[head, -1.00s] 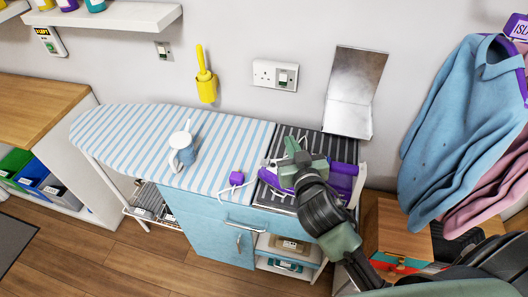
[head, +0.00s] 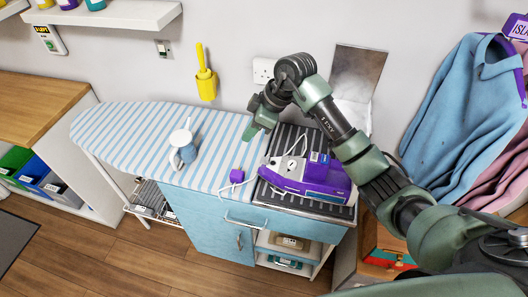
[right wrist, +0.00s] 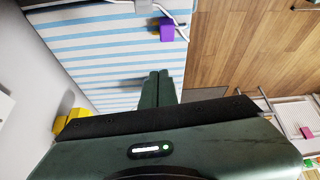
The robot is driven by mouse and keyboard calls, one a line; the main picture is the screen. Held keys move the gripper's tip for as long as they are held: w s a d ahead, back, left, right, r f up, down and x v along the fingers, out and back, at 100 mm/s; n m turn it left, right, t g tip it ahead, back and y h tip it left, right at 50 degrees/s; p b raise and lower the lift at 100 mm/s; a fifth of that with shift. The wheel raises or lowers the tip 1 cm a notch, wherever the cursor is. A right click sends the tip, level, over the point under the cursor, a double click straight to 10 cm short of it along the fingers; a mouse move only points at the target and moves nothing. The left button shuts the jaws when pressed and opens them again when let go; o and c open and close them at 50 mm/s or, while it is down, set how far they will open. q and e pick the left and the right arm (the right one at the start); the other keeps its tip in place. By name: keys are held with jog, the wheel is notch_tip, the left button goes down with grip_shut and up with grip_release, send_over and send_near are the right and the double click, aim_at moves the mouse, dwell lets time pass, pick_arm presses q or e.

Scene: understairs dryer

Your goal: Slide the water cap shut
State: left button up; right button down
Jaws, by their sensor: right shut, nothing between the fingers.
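The purple-and-white iron (head: 322,180) lies on the dark ribbed rest at the right end of the ironing board. A pale top part with a small dark spot (head: 292,165) shows on it; I cannot tell for sure whether this is the water cap or how far it is slid. My right gripper (head: 250,133) is shut and empty, above the striped board, up and left of the iron and apart from it. In the right wrist view its closed fingertips (right wrist: 160,76) point over the striped cloth. My left gripper is not in view.
A purple plug (head: 237,176) on a white cord lies left of the iron. A white-and-blue jug (head: 184,152) stands on the striped board (head: 125,135). A metal plate (head: 358,72) leans against the wall behind the iron. Blue clothes (head: 465,110) hang at the right.

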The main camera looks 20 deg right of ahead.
aim_at(264, 160)
jog(key=shift+m+g+h, duration=0.3)
jog(key=shift+m+h, duration=0.3)
jog(key=shift+h, duration=0.1)
jog(key=d+f+p, duration=0.1)
jog(key=f, duration=0.2)
jog(key=d+f+p, duration=0.1)
jog(key=f+p, duration=0.1)
jog(key=f, duration=0.1)
jog(key=d+f+p, duration=0.1)
jog(key=f, duration=0.2)
jog(key=shift+s+d+f+p, duration=0.15)
jog(key=shift+s+d+p, duration=0.1)
jog(key=shift+p, duration=0.15)
jog(key=shift+s+d, duration=0.15)
jog(key=shift+d, duration=0.1)
jog(key=shift+f, duration=0.1)
